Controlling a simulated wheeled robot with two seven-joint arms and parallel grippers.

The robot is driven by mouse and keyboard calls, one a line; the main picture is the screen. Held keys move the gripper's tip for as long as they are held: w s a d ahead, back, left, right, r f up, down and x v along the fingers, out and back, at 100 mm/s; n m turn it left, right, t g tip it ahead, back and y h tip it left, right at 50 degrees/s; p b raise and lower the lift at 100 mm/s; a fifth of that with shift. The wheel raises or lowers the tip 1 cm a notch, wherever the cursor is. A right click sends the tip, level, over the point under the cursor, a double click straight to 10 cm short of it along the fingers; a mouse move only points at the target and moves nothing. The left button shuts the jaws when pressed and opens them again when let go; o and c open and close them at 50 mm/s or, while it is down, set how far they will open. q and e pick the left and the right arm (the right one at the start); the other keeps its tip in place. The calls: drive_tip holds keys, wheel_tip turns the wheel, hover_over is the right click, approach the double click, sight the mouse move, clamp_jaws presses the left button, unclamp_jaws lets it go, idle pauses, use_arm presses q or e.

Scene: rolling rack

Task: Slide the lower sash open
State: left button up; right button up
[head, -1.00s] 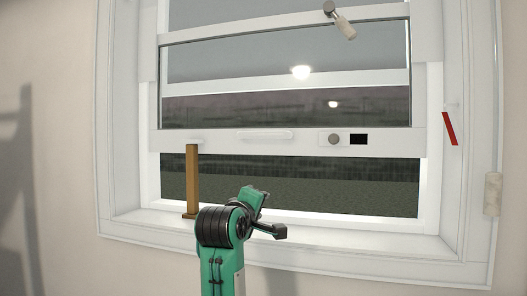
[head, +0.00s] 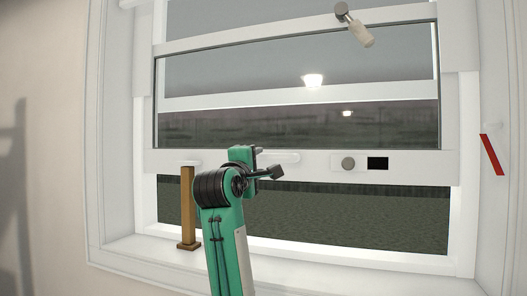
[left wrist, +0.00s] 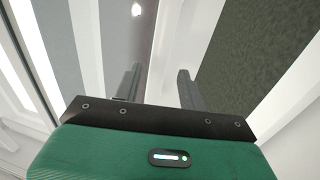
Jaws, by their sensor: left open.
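The lower sash (head: 310,162) is a white-framed pane standing partly raised, with a gap between its bottom rail and the sill. A pale handle (head: 286,157) sits on the rail, partly hidden by my left gripper. A wooden prop (head: 188,205) stands upright on the sill, its top at the rail's left part. A round knob (head: 348,163) is on the rail to the right. My left gripper (head: 266,161) is open in front of the rail beside the handle. In the left wrist view its two fingers (left wrist: 160,88) are apart, with the white rail showing between them. My right gripper is not in view.
A black rectangle (head: 378,163) is beside the knob. A grey latch with a pale grip (head: 356,25) hangs higher up. A red strip (head: 492,154) marks the right frame. The sill (head: 330,258) is clear right of the prop.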

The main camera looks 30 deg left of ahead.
sight(262, 159)
use_arm(q)
drive_tip(key=p+x, duration=0.1)
drive_tip(key=x, duration=0.2)
drive_tip(key=shift+w+r, duration=0.2)
drive_tip(key=shift+w, duration=0.15)
drive_tip(key=shift+w+a, duration=0.1)
drive_tip(key=shift+w, duration=0.15)
drive_tip(key=shift+w+a, duration=0.1)
drive_tip(key=shift+w, duration=0.1)
clamp_jaws()
drive_tip(key=shift+s+r+p, duration=0.1)
drive_tip(key=shift+p, duration=0.2)
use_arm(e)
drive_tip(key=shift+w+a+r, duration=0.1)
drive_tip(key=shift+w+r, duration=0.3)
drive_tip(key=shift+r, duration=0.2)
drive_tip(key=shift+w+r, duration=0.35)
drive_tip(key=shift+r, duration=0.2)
